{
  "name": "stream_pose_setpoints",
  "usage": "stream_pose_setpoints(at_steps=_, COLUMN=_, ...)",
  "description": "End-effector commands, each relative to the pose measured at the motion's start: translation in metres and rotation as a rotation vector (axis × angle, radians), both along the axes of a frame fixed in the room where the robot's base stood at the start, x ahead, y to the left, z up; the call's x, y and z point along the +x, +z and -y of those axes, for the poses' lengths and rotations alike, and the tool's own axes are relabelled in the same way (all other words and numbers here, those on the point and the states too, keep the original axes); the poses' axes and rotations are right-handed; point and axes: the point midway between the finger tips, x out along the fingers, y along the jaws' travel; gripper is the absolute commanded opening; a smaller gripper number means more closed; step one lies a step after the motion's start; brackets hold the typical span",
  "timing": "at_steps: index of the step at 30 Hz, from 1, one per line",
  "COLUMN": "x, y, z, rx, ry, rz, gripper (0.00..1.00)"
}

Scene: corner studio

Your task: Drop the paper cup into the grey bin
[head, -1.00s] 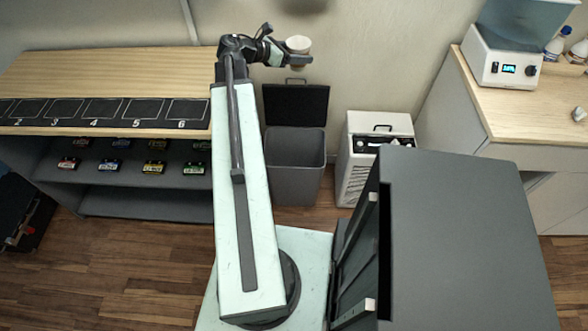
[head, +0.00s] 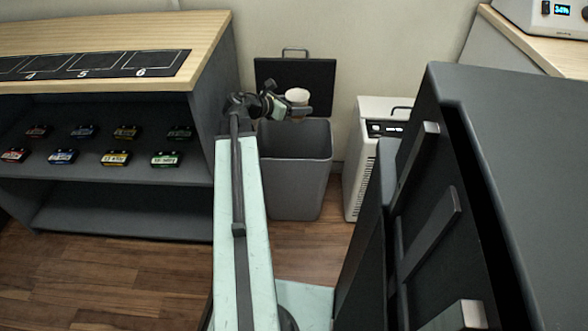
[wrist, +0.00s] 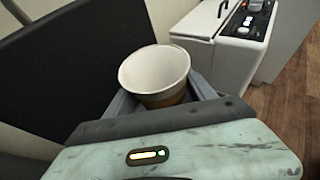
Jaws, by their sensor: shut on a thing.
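The paper cup (head: 297,97) is white at the rim with a brown band lower down. My gripper (head: 300,113) is shut on the cup and holds it upright. In the head view the cup appears over the mouth of the grey bin (head: 297,177), in front of its raised dark lid (head: 325,82). The wrist view shows the cup (wrist: 155,72) from above, between the fingers, and its inside looks empty. The cup's lower part is hidden by the gripper. The bin's opening is partly hidden by my arm.
A white boxy appliance (head: 357,168) stands right of the bin. A wooden-topped shelf unit (head: 205,45) with several small coloured boxes is at left. A large dark cabinet (head: 520,150) fills the right. Wood floor (head: 310,248) shows in front of the bin.

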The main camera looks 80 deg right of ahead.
Motion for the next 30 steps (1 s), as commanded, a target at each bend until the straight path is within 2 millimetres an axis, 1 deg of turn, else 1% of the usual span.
stream_pose_setpoints(at_steps=4, x=0.000, y=0.000, z=0.000, rx=0.000, ry=0.001, rz=0.000, gripper=0.27)
stream_pose_setpoints(at_steps=8, x=0.000, y=-0.009, z=0.000, rx=0.000, ry=0.001, rz=0.000, gripper=0.27)
stream_pose_setpoints(at_steps=15, x=0.001, y=-0.043, z=0.000, rx=0.000, ry=0.001, rz=0.000, gripper=0.27)
stream_pose_setpoints(at_steps=19, x=0.001, y=-0.058, z=0.000, rx=0.000, ry=0.001, rz=0.000, gripper=0.27)
stream_pose_setpoints(at_steps=22, x=0.001, y=-0.061, z=0.000, rx=0.000, ry=0.001, rz=0.000, gripper=0.27)
stream_pose_setpoints(at_steps=29, x=0.001, y=-0.059, z=0.000, rx=0.000, ry=0.002, rz=0.000, gripper=0.27)
stream_pose_setpoints(at_steps=30, x=0.001, y=-0.059, z=0.000, rx=0.000, ry=0.002, rz=0.000, gripper=0.75)
